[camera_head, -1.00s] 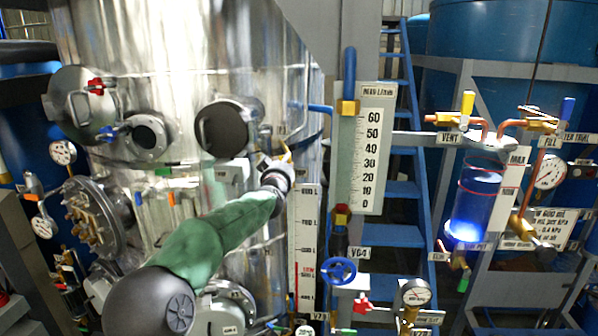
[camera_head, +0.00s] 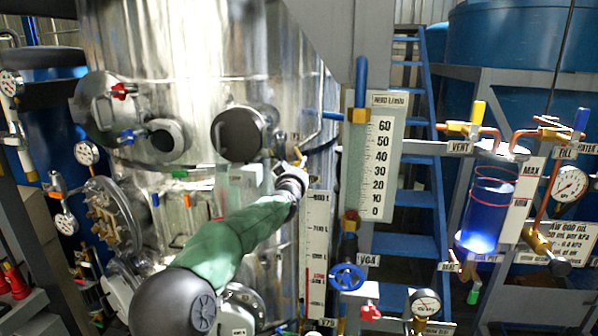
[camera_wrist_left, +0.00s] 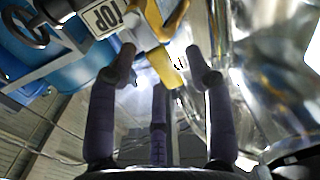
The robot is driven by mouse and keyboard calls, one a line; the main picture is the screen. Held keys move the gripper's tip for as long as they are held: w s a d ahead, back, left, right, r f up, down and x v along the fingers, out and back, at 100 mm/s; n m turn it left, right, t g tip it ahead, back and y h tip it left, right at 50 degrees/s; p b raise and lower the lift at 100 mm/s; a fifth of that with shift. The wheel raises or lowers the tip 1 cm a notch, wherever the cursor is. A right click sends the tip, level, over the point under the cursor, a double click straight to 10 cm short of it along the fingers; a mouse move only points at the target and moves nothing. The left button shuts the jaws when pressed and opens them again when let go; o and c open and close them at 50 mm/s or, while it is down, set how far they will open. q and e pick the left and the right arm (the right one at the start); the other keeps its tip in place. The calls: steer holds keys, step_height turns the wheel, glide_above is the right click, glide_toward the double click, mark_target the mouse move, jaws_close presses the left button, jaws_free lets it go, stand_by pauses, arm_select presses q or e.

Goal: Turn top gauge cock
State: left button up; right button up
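The top gauge cock shows as a small yellow handle (camera_head: 299,160) on the side of the shiny steel vessel, above the level scale. In the left wrist view its yellow lever (camera_wrist_left: 165,68) hangs down from a pale body, beside a label reading TOP (camera_wrist_left: 104,18). My left gripper (camera_head: 291,172), on the green-sleeved arm, is right at the cock. In the wrist view the left gripper's dark fingers (camera_wrist_left: 162,66) are spread apart, with the lever's lower end between their tips. Contact cannot be told. My right gripper is not in view.
The steel vessel (camera_head: 190,60) with round ports fills the left and middle. A level scale (camera_head: 316,245) stands below the cock. A flow meter (camera_head: 378,155) and blue ladder (camera_head: 408,245) are to the right. A blue valve wheel (camera_head: 347,277) is lower right.

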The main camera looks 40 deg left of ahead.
arm_select(q)
steer(key=shift+s, duration=0.15)
steer(key=v, duration=1.1)
steer(key=shift+s+d, duration=0.25)
steer(key=shift+d, duration=0.05)
